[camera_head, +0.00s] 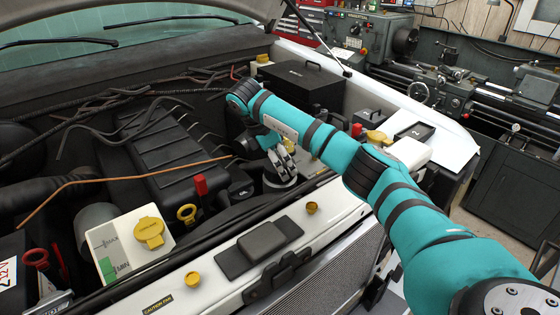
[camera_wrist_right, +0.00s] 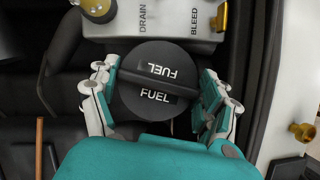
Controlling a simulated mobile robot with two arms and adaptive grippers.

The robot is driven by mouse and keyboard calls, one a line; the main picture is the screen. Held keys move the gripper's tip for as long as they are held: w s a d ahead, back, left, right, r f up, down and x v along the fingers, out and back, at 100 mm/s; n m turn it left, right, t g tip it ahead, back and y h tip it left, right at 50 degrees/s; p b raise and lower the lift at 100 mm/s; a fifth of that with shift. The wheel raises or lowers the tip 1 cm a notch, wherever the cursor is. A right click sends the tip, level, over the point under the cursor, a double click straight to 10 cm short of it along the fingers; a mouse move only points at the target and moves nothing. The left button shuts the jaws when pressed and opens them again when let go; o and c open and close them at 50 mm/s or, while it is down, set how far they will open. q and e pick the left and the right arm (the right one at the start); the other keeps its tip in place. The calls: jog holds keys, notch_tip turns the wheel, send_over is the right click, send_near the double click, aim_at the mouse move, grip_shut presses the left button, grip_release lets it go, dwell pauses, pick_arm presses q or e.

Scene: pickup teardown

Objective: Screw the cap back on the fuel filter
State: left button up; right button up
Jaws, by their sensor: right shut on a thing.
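A round black cap (camera_wrist_right: 135,108) with a raised bar and the word FUEL on it fills the middle of the right wrist view. My right gripper (camera_wrist_right: 157,85) is shut on it, with one finger on each side. The grey fuel filter head (camera_wrist_right: 168,22), marked DRAIN and BLEED, shows just above the cap in that view. The cap's underside is hidden, so I cannot tell whether it touches the filter. In the head view my right gripper (camera_head: 281,162) points down into the engine bay behind the front panel. My left gripper is out of view.
A white reservoir with a yellow cap (camera_head: 149,232), a yellow ring handle (camera_head: 187,213) and a red-handled rod (camera_head: 201,186) stand left of the gripper. The engine cover (camera_head: 170,146) lies behind them. The front panel (camera_head: 220,278) runs along the near side.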

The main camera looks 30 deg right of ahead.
jog(key=o, duration=1.3)
jog(key=shift+c, duration=0.2)
jog(key=shift+r, duration=0.1)
